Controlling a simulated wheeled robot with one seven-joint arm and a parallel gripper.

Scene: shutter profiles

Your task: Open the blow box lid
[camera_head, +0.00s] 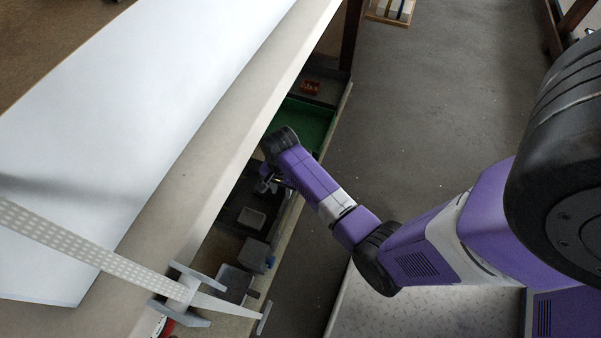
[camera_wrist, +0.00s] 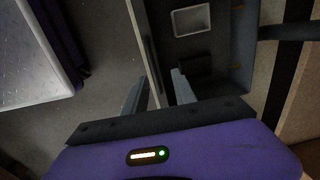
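In the head view my gripper (camera_head: 268,184) reaches under the table, over the lower shelf. In the head view a similar grey piece (camera_head: 251,218) sits in the dark shelf area beside my gripper. No lid can be made out clearly. I cannot tell whether the fingers touch anything.
The white-topped table (camera_head: 150,100) overhangs the shelf. A green bin (camera_head: 308,124) and a small red item (camera_head: 310,87) are farther along it. A dark grey box (camera_head: 256,255) and a grey tray (camera_head: 235,281) are nearer. The floor (camera_head: 430,110) on the right is mostly clear.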

